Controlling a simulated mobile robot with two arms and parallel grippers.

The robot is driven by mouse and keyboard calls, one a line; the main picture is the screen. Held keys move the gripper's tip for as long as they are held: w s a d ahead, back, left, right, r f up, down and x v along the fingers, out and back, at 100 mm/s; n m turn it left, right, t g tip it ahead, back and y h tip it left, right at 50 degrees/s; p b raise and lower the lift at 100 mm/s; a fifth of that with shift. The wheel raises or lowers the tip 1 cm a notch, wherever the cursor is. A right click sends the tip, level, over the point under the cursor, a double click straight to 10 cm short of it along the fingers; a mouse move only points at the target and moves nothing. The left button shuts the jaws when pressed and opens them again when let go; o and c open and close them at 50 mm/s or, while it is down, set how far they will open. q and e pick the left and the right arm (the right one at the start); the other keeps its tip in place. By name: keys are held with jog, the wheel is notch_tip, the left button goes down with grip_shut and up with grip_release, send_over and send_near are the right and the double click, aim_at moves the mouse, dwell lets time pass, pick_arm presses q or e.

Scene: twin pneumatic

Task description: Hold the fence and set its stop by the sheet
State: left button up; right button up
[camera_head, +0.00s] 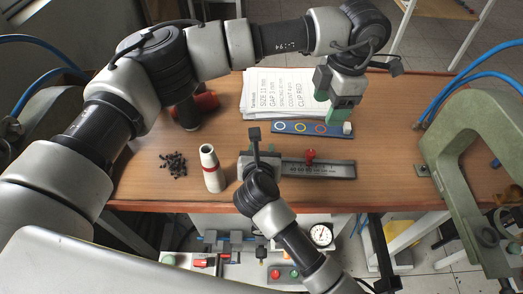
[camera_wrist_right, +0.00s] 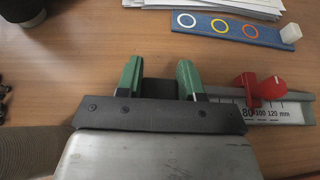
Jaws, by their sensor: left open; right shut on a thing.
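The sheet (camera_head: 285,88) lies on top of a paper stack at the back of the table; I read "SIZE 11 mm", "GAP 3 mm" and "CLIP RED", with smaller lines unclear. The fence (camera_head: 325,171) is a grey bar with a millimetre scale near the front edge. Its stop, with a red knob (camera_head: 310,156), also shows in the right wrist view (camera_wrist_right: 268,88), by the 80–100 marks. My left gripper (camera_head: 331,104) is open and empty above the sheet's right edge.
A blue strip with coloured rings (camera_head: 300,128) and a white block (camera_head: 347,128) lies between sheet and fence. A green C-shaped frame (camera_head: 470,150) stands at right.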

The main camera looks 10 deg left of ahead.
pick_arm(q)
jog(key=shift+d+r, duration=0.1)
jog(key=shift+r, duration=0.8)
pick_arm(e)
jog(key=o, duration=1.1)
jog(key=v, duration=1.2)
jog(key=shift+f, duration=0.1)
